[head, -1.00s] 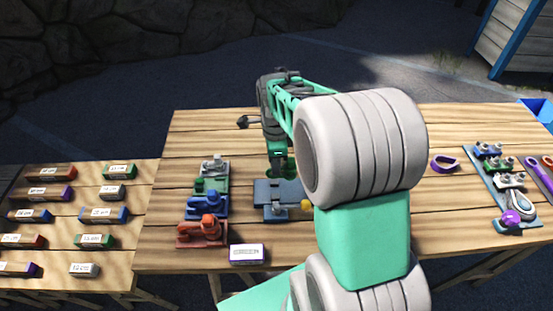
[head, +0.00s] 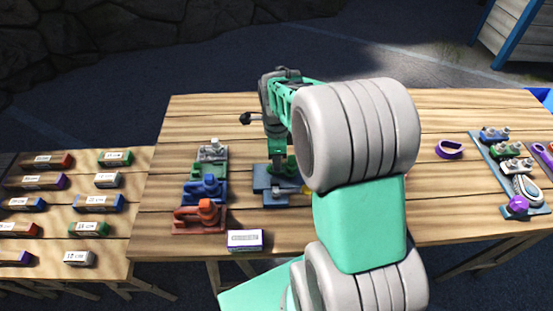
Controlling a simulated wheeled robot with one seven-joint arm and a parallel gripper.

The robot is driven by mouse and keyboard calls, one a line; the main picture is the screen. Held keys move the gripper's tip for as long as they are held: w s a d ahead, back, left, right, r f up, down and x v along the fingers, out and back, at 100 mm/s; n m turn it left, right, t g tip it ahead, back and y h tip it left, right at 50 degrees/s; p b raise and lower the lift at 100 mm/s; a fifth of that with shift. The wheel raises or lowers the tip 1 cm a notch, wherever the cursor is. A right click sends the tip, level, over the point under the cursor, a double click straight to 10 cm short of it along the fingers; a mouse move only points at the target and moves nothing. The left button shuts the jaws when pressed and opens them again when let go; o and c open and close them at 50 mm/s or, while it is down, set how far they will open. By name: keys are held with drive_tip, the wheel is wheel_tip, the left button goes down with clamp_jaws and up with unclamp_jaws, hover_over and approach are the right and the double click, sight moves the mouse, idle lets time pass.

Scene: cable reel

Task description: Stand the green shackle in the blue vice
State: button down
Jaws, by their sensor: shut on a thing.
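My gripper (head: 277,158) is pointed down over the blue vice (head: 262,184), a blue-grey block with a flat top near the middle of the table. It is shut on the green shackle (head: 278,171), which shows only as a small green patch below the fingers. The shackle is at the vice's top, between its blue parts as far as I can see. I cannot tell whether it touches the jaws or stands quite upright. My arm hides the vice's right side, where a bit of yellow shows.
Left of the vice stand grey (head: 212,151), blue (head: 204,187) and red (head: 201,215) fittings in a row. A white labelled box (head: 245,240) lies in front. A purple ring (head: 449,149) and a board of fittings (head: 484,160) are to the right. Labelled blocks fill the left table.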

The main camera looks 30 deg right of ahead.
drive_tip(key=shift+f, duration=0.35)
idle(0.5)
drive_tip(key=c, duration=1.4)
unclamp_jaws()
wheel_tip(320, 180, up, 8)
drive_tip(key=shift+f+b, duration=0.1)
drive_tip(key=shift+b, duration=0.75)
